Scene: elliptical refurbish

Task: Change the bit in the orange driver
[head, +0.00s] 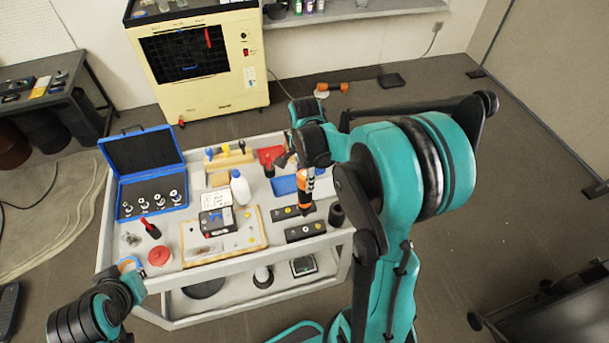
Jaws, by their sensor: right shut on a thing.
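The orange driver (304,196) is upright over the right part of the cart, its dark tip pointing down beside a black block (285,213). I cannot tell whether the tip touches anything. My right gripper (304,170) is shut on the driver's upper part; my arm partly hides the fingers. A second black block (305,232) with marked spots lies just in front. My left arm is at the lower left by the cart's corner; its fingers do not show clearly. A blue case (145,155) stands open at the cart's left, with several round metal pieces in its dark foam.
The cart top (180,258) also holds a wooden board (255,243) with a dark device (216,221), a white bottle (240,188), a red round container (160,256), a blue tray (284,186) and a dark cup (336,214). A cream cabinet (235,85) stands behind.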

